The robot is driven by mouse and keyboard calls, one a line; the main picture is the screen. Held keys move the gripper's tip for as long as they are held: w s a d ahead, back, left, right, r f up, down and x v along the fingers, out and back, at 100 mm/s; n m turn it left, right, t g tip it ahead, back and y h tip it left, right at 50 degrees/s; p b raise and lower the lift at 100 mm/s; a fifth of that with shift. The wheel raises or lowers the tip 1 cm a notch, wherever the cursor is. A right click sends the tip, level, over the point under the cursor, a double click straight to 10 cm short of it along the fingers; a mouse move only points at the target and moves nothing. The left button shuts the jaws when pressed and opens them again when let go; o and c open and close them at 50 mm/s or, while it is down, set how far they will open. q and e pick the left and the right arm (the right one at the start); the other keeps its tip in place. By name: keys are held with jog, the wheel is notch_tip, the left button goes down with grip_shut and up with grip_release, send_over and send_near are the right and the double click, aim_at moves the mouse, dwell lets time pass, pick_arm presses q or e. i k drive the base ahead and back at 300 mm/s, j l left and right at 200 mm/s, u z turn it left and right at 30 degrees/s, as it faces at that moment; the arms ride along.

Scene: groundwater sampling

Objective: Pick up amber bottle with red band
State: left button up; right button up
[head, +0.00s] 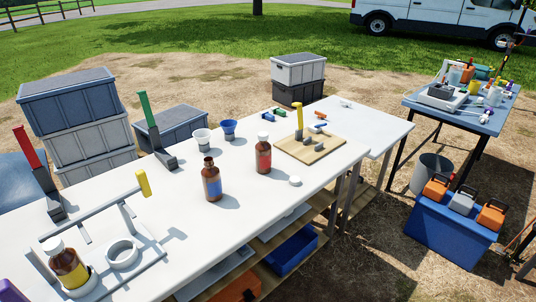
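The amber bottle with a red band (263,155) stands upright on the white table (245,215), right of the middle. It wears a white cap. An amber bottle with a blue band (211,183) stands to its left and nearer, with no cap on its neck. A third amber bottle with a yellow band (69,268) and a white cap stands in a grey holder at the near left. Neither of my grippers shows in the head view.
A loose white cap (295,181) lies right of the red-band bottle. A wooden board (328,149) with small grey pieces lies behind it. A white cup (201,138) and a blue cup (229,128) stand at the back edge. The table's front middle is clear.

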aim_at(263, 149)
jog(key=i+l, duration=0.15)
jog(key=l, duration=0.2)
jog(key=i+l+u, duration=0.1)
jog(key=l, duration=0.25)
jog(key=i+l+u, duration=0.1)
jog(key=l, duration=0.3)
jog(key=i, duration=0.1)
